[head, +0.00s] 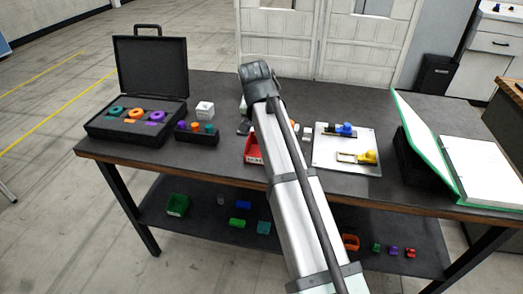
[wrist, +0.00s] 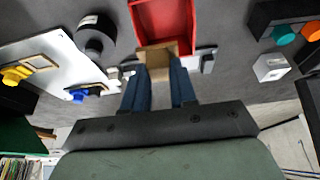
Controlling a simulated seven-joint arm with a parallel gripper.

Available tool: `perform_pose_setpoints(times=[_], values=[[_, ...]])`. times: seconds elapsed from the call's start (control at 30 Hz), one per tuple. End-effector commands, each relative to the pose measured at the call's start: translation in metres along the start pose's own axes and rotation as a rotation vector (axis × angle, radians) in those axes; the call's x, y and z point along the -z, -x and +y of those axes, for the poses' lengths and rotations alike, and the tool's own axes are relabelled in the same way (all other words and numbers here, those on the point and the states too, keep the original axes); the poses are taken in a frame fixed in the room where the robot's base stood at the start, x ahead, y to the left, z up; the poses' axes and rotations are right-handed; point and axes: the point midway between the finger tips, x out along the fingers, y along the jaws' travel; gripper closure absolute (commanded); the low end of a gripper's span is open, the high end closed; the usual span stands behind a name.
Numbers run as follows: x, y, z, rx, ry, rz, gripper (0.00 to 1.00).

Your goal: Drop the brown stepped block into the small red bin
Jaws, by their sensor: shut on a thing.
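In the wrist view, the brown stepped block (wrist: 158,54) is between the fingertips of my gripper (wrist: 160,76). The gripper is shut on it. The small red bin (wrist: 188,20) lies just beyond the block, and the block overlaps the bin's near edge in this view. I cannot tell the height between them. In the head view, the red bin (head: 251,149) shows left of my arm, which partly covers it. My gripper and the block are hidden behind the arm there.
A white plate (head: 327,159) with blue and yellow clamps lies right of my arm. A dark holder (head: 196,138) with coloured pieces, a white cube (head: 204,109) and an open black case (head: 125,130) stand left. A small grey piece (wrist: 207,59) lies beside the bin.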

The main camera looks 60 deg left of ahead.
Motion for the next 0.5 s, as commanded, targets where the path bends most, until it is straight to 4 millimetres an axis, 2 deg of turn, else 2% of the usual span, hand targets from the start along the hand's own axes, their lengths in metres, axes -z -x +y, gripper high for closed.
perform_pose_setpoints(times=[0.3,0.5], values=[[-0.013,-0.03,0.001,0.0,0.001,-0.001,1.0],[-0.016,-0.038,0.0,0.0,0.0,0.001,1.0]])
